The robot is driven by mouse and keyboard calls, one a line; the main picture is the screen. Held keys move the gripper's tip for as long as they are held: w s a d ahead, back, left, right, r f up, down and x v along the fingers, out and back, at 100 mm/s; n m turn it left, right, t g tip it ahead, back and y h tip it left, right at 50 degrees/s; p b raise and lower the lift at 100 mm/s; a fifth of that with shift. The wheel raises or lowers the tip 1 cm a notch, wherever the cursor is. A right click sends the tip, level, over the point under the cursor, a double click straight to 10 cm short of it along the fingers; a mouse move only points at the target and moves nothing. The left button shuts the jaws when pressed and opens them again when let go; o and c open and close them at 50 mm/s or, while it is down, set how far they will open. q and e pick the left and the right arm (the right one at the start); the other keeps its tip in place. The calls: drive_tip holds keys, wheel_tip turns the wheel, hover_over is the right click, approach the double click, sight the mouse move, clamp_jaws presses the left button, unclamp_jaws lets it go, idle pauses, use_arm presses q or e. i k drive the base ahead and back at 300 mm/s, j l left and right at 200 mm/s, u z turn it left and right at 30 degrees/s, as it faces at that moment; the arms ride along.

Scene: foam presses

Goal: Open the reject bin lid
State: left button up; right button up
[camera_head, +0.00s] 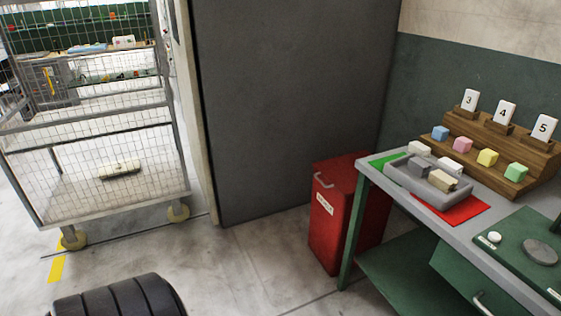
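The reject bin (332,225) is a red upright box standing on the floor left of the green-legged bench, against the grey panel. A white label shows on its front, too small to read surely. Its red lid (350,168) looks closed, with a pale handle (322,181) at the front left edge. The bench leg and corner hide part of the bin's right side. Neither of my grippers is in view.
The bench (455,232) at the right carries a grey tray (397,175) with blocks, green and red mats, and a wooden stand (497,150) with numbered cards. A wire cage cart (100,130) stands at the left. The floor before the bin is clear.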

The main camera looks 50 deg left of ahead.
sight(342, 174)
drive_tip(key=u, duration=1.25)
